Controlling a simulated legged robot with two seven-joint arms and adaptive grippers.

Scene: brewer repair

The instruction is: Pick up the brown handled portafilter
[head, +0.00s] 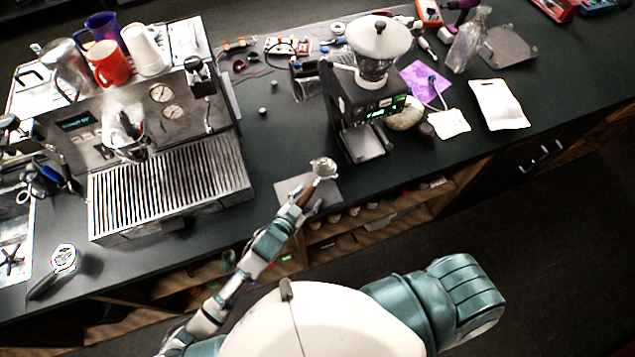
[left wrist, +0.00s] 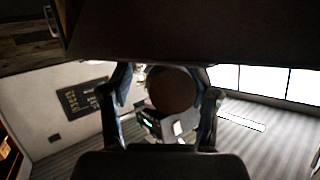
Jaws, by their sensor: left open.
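The brown handled portafilter lies on a grey mat (head: 328,197) at the counter's front edge, its metal head (head: 323,167) pointing away from me and its brown handle (head: 306,195) towards me. My left gripper (head: 291,214) is at the near end of the handle, fingers open. In the left wrist view, the round brown handle end (left wrist: 173,90) sits between the two fingers of my left gripper (left wrist: 165,105); I cannot tell whether they touch it. My right gripper is not in view.
An espresso machine (head: 165,185) stands left, a grinder (head: 365,100) just behind the portafilter. A second portafilter (head: 64,258) with a dark handle lies at the far left. Open shelves (head: 375,222) lie below the counter edge. A white tray (head: 498,104) lies right.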

